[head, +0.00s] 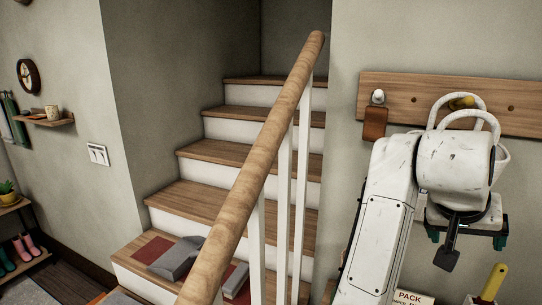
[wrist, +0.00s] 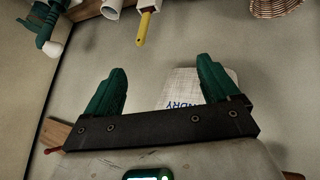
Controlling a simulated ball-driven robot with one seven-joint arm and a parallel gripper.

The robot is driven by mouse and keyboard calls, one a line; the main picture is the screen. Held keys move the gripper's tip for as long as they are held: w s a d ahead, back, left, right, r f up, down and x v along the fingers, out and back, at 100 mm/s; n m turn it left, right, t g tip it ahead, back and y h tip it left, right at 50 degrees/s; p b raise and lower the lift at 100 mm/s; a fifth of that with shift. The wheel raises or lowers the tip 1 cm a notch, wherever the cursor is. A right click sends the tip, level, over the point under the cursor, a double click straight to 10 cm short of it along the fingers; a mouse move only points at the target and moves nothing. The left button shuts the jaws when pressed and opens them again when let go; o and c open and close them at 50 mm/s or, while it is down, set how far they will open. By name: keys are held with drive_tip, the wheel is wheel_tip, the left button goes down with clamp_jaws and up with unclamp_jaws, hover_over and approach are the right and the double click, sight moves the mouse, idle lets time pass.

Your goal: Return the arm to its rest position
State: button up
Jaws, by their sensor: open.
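My white arm rises at the right of the head view, folded over at the top. My gripper (head: 467,238) hangs below the bend in front of the wall, with dark green fingers apart. In the wrist view my gripper (wrist: 160,73) shows two separate green fingers with nothing held between them. A white bag with blue lettering (wrist: 184,87) lies partly behind the right finger there. The arm hides part of the wall and rail behind it.
A wooden peg rail (head: 440,103) is on the wall behind my arm. A handrail (head: 257,160) and stairs (head: 215,200) stand left. Grey objects (head: 173,258) lie on a lower step. A yellow-handled tool (head: 493,284) and PACK sign (head: 411,297) are below. A wicker basket (wrist: 277,8) shows at the wrist view's edge.

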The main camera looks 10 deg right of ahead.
drive_tip(key=s+a+f+n+y+b, duration=0.1)
drive_tip(key=s+f+n, duration=0.25)
drive_tip(key=f, duration=0.95)
drive_tip(key=s+f+n+y, duration=0.15)
drive_tip(key=s+f, duration=0.35)
drive_tip(key=f, duration=0.7)
drive_tip(key=s+a+f+n+y, duration=0.1)
drive_tip(key=s+a+f+y, duration=0.1)
drive_tip(key=s+a+f, duration=0.3)
drive_tip(key=s+a+f+n+g+y+b, duration=0.1)
drive_tip(key=s+a+f+n+y, duration=0.1)
drive_tip(key=s+a+f, duration=0.4)
drive_tip(key=s+f, duration=0.5)
drive_tip(key=s, duration=0.1)
drive_tip(key=shift+s+a+g+y, duration=0.25)
drive_tip(key=shift+s+g+y, duration=0.05)
drive_tip(key=shift+s+y, duration=0.05)
drive_tip(key=shift+c, duration=0.2)
